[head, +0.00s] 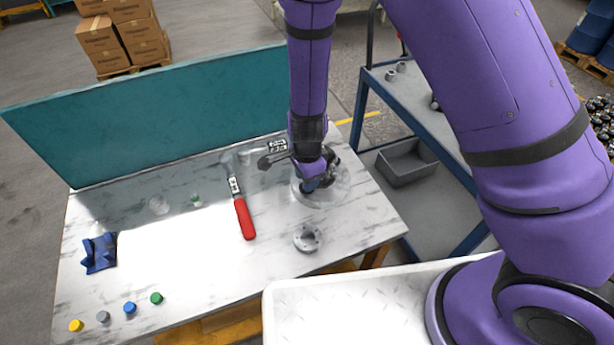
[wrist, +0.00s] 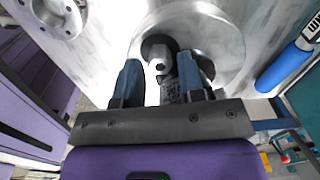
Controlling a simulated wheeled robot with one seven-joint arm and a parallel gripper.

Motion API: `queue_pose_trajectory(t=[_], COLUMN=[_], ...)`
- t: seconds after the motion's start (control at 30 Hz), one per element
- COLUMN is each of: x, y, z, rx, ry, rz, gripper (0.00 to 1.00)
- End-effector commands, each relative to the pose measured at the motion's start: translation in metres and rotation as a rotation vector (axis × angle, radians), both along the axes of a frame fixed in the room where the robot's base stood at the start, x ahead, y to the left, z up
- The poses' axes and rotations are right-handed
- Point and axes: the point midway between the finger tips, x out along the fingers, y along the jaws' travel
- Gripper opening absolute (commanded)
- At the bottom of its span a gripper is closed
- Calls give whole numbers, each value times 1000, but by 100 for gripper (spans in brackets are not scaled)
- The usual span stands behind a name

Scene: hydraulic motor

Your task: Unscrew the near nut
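The motor assembly (head: 335,190) stands on the marble-patterned table, a dark part on a shiny round base, mostly hidden behind my gripper in the head view. In the wrist view, its round metal base (wrist: 220,45) surrounds a grey hex nut (wrist: 158,64) with a hole in its end. My gripper (wrist: 161,82) points at this nut; its two blue fingers are apart, one on each side, with visible gaps to it. In the head view, my gripper (head: 312,182) reaches down over the motor. I cannot tell whether this is the near nut.
A grey flange (head: 307,237) lies in front of the motor, and a red-handled wrench (head: 241,208) lies to its left. A blue bracket (head: 99,252) and several small coloured caps (head: 130,308) lie farther left. A teal panel (head: 150,120) closes the back; a blue-framed cart (head: 420,110) stands right.

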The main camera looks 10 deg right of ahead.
Motion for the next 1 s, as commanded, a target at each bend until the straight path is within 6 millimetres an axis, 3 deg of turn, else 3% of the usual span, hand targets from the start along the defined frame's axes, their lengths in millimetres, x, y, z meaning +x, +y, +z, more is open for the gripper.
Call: queue_pose_trajectory(t=[0.03, 1.0], x=[-8, -2], y=[0, -1], z=[-4, 34], rx=[-5, -2], ry=[20, 6], rz=[5, 1], gripper=[36, 36])
